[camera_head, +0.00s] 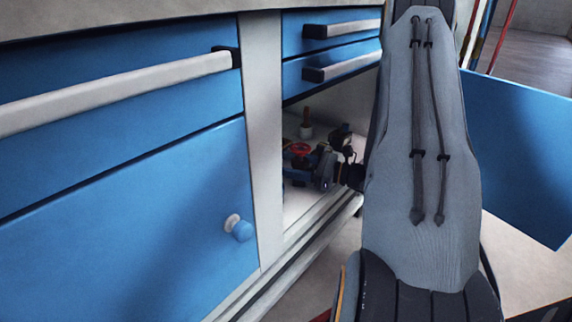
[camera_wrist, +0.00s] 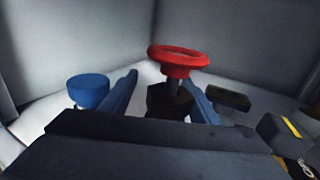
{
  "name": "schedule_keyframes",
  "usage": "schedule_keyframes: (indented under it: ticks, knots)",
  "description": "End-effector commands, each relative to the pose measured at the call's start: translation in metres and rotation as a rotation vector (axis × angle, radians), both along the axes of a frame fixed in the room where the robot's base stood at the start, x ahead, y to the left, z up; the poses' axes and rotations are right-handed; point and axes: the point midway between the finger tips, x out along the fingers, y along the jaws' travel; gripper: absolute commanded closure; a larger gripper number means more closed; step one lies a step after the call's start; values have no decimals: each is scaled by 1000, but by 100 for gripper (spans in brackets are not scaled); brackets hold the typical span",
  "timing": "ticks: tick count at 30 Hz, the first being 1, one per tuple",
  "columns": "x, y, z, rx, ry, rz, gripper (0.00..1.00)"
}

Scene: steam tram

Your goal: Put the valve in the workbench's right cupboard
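The valve (camera_wrist: 176,71) has a red handwheel on a dark stem and body. In the wrist view it stands upright on the pale cupboard floor, its body between the two blue fingers of my gripper (camera_wrist: 160,80). The fingers are spread, with a visible gap on the left; the right finger is close to the body, and contact there is unclear. In the head view the red wheel (camera_head: 300,149) shows inside the workbench's right cupboard (camera_head: 347,98), partly hidden by my arm. The cupboard's blue door (camera_head: 519,150) stands open at the right.
A blue round thing (camera_wrist: 88,91) stands left of my fingers, and a dark block (camera_wrist: 228,97) lies to the right. A small item with a brown upright handle (camera_head: 306,127) stands deeper in the cupboard. Grey walls close in behind. Drawers (camera_head: 331,70) sit above the opening.

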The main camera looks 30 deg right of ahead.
Motion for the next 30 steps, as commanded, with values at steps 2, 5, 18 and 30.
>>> schedule_keyframes:
  ticks: [2, 5, 18, 30]
  knots:
    - [0, 0, 0, 0, 0, 1, 45]
    - [0, 0, 3, -1, -1, 1, 45]
    - [-57, -52, 6, 1, 1, -3, 45]
    - [-88, -81, 3, 0, 0, 1, 45]
